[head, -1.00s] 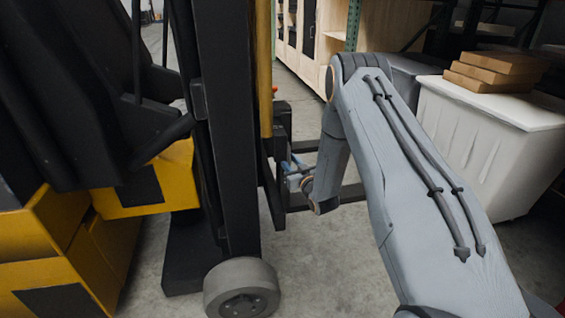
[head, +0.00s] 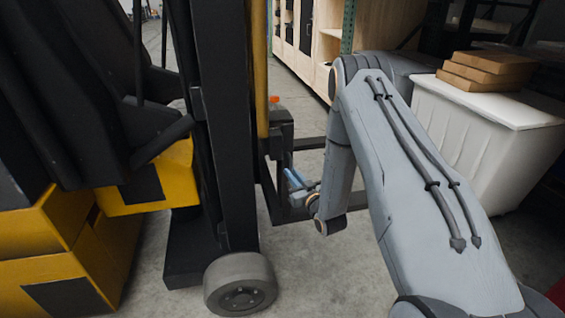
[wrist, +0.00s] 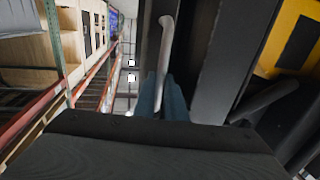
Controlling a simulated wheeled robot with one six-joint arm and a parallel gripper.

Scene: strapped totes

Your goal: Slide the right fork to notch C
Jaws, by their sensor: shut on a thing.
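The forklift's dark carriage (head: 281,130) stands in front of its black mast (head: 228,130). Two dark forks reach to the right from it: a farther one (head: 311,143) and a nearer one (head: 290,215), which my wrist partly covers. My gripper (head: 294,178) is at the carriage, just above the nearer fork. In the wrist view its blue fingers (wrist: 161,98) are shut on a pale, rod-like handle (wrist: 166,45) with a bent tip. I cannot tell how the handle joins the fork. No notch letters are readable.
A white bin (head: 475,140) with stacked brown boxes (head: 490,69) stands right of my arm. Wooden shelving (head: 310,45) is behind. The forklift's yellow body (head: 40,250) and grey wheel (head: 240,284) are at left and front. Concrete floor is open below my wrist.

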